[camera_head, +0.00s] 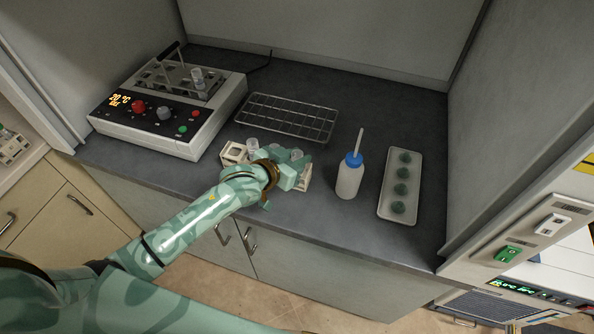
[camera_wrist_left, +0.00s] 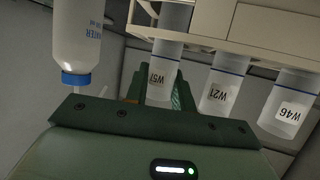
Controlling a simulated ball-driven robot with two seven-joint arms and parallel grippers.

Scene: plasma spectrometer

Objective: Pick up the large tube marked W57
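The large tube marked W57 (camera_wrist_left: 163,78) hangs from the pale tube rack (camera_wrist_left: 225,22) in the left wrist view, where labels appear upside down. Tubes marked W21 (camera_wrist_left: 220,90) and W46 (camera_wrist_left: 292,105) are beside it in the same rack. My left gripper (camera_wrist_left: 160,90) has its fingers at the W57 tube, one showing on each side; whether they press on it I cannot tell. In the head view my left gripper (camera_head: 294,168) covers the middle of the rack (camera_head: 233,152) and hides most of its tubes. My right gripper is not in view.
A blue-capped white bottle (camera_head: 349,180) and a pale tray (camera_head: 400,211) with several green round pieces stand right of the rack. A wire rack (camera_head: 288,118) lies behind. A heater unit (camera_head: 150,135) holding a tube is at the left. The counter's front edge is close to the rack.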

